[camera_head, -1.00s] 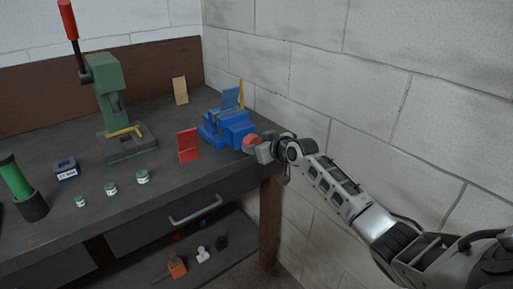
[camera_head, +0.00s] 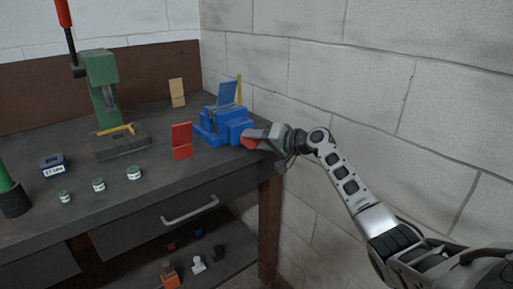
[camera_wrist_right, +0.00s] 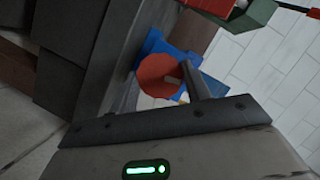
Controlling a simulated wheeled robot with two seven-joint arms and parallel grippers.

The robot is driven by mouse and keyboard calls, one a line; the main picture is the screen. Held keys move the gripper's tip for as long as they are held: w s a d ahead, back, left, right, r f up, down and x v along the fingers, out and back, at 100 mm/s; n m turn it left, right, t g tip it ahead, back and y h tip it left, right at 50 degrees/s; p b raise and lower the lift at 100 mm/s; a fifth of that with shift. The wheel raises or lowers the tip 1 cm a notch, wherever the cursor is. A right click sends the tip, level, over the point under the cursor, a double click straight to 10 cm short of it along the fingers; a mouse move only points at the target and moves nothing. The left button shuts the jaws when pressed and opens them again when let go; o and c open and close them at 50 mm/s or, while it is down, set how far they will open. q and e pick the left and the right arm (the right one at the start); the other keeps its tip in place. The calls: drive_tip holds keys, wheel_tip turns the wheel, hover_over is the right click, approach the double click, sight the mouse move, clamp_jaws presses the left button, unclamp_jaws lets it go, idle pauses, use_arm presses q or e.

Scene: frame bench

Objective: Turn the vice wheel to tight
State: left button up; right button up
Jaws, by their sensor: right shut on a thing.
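The blue vice (camera_head: 226,126) stands at the right end of the dark bench. Its red wheel (camera_head: 249,143) faces right, towards my right arm, and is partly hidden by the gripper. My right gripper (camera_head: 260,139) is at the wheel and shut on it. In the right wrist view the red wheel (camera_wrist_right: 158,76) shows between the dark fingers, with the blue vice behind it. I cannot read a tight mark on the wheel. My left gripper is not in view.
A red plate (camera_head: 182,141) stands left of the vice. A green press (camera_head: 103,90), a blue block (camera_head: 53,165) and several small jars (camera_head: 134,173) are further left. The wall (camera_head: 345,100) is close on the right. A drawer handle (camera_head: 190,209) juts from the bench front.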

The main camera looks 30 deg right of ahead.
drive_tip(key=shift+f+m+y+b, duration=0.45)
drive_tip(key=shift+m+b, duration=0.25)
drive_tip(key=shift+m, duration=0.3)
drive_tip(key=shift+r+t, duration=0.1)
drive_tip(key=shift+t, duration=0.2)
drive_tip(key=o, duration=0.8)
drive_tip(key=shift+s, duration=0.1)
drive_tip(key=shift+o, duration=0.9)
drive_tip(key=shift+r, duration=0.15)
drive_tip(key=shift+d, duration=0.1)
drive_tip(key=b+v, duration=0.2)
drive_tip(key=v, duration=1.4)
drive_tip(key=shift+d, duration=0.1)
